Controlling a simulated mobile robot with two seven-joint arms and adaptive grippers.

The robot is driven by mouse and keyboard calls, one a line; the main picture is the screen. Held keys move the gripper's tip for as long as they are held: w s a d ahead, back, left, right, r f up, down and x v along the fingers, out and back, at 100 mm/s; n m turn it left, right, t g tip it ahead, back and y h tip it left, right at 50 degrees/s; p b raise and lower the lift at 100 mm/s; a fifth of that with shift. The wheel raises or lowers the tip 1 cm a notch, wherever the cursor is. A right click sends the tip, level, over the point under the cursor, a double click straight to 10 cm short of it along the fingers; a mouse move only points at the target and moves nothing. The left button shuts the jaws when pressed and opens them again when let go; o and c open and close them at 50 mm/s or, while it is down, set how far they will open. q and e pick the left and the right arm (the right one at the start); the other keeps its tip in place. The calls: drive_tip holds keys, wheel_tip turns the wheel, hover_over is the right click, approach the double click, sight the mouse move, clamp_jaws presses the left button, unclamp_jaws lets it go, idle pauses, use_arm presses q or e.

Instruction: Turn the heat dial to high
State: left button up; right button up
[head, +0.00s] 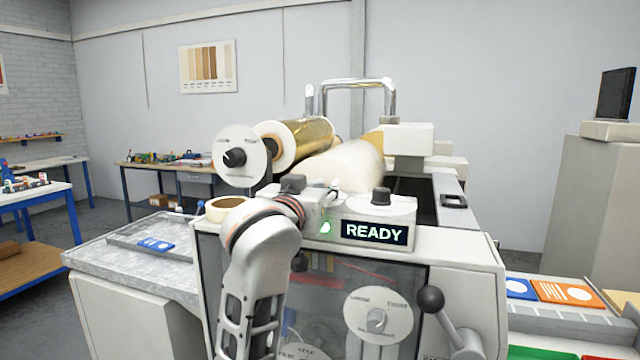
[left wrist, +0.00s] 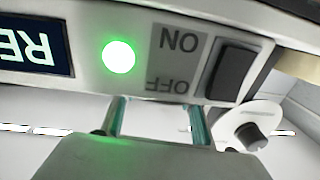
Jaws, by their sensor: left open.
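A white round dial plate (head: 378,317) with a grey knob sits on the machine's front; its lettering seems to read LOOSE and TIGHT. A second round dial (head: 308,352) is cut off at the lower edge, half behind my left arm, its label and setting unclear. My left gripper (head: 322,203) is at the control box beside the READY display (head: 374,232). In the left wrist view my left gripper (left wrist: 157,108) is open and empty, its fingers below the green lamp (left wrist: 119,56) and the ON/OFF switch (left wrist: 232,70). My right gripper is not in view.
A black-ball lever (head: 431,299) sticks out right of the dials. A black knob (head: 381,196) tops the control box. A gold foil roll (head: 305,138) and a disc with a black knob (head: 236,158) stand behind. A tape roll (head: 226,208) lies left of the arm.

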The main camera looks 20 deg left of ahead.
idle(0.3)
use_arm(q)
drive_tip(key=c, duration=1.1)
